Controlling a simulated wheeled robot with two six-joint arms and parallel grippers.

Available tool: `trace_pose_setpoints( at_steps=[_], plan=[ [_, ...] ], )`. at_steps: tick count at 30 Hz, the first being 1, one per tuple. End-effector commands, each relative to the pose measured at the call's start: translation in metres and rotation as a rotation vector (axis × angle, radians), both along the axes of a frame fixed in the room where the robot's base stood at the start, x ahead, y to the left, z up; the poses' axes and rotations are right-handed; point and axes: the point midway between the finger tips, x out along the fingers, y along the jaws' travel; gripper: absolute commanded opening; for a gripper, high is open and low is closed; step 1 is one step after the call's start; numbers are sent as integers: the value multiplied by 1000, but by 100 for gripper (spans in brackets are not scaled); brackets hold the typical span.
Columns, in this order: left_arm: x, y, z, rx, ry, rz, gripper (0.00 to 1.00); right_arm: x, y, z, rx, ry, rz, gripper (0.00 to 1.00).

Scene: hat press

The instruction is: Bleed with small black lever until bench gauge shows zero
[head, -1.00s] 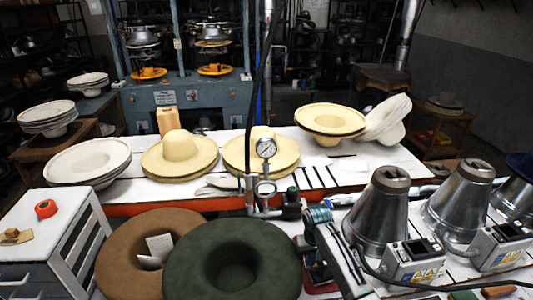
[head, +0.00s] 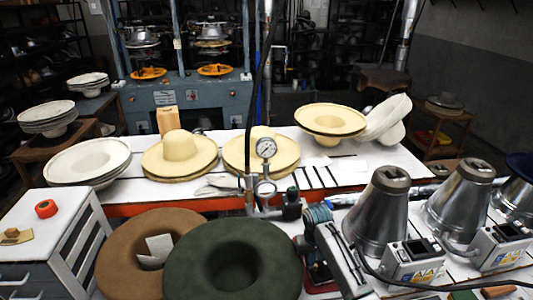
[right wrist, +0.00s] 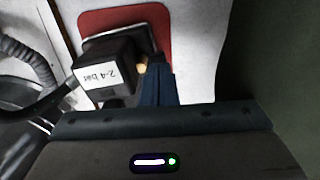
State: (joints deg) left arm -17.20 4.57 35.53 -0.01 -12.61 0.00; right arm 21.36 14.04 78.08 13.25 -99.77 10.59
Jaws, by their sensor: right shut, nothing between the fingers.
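The round white-faced bench gauge (head: 266,148) stands on a post at the front edge of the white table; its needle is too small to read. In the right wrist view a black block (right wrist: 105,68) labelled "2-4 bar" sits on a red plate (right wrist: 125,20), with a small brass part (right wrist: 143,63) at its side. My right gripper (right wrist: 160,72) is shut and empty, its dark fingers close beside the block; I cannot tell whether they touch. In the head view it (head: 316,264) is low, right of the green hat. I cannot make out the small black lever clearly. My left gripper is out of view.
A green felt hat (head: 190,260) and a brown one (head: 117,262) lie in front. Metal cones (head: 380,210) and control boxes crowd the right. A black hose (head: 263,80) hangs by the gauge. Straw hats (head: 180,150) stand on the table behind.

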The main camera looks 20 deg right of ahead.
Motion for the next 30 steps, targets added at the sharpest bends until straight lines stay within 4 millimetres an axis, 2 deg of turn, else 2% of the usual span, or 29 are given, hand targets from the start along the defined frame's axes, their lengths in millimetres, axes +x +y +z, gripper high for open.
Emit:
trace_pose_setpoints(
  at_steps=[20, 30],
  plan=[
    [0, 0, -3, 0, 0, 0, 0, 0, 0, -9, 0, 0, 0, 0],
    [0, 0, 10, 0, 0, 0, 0, 0, 0, 16, 0, -1, 0, 0]
  ],
)
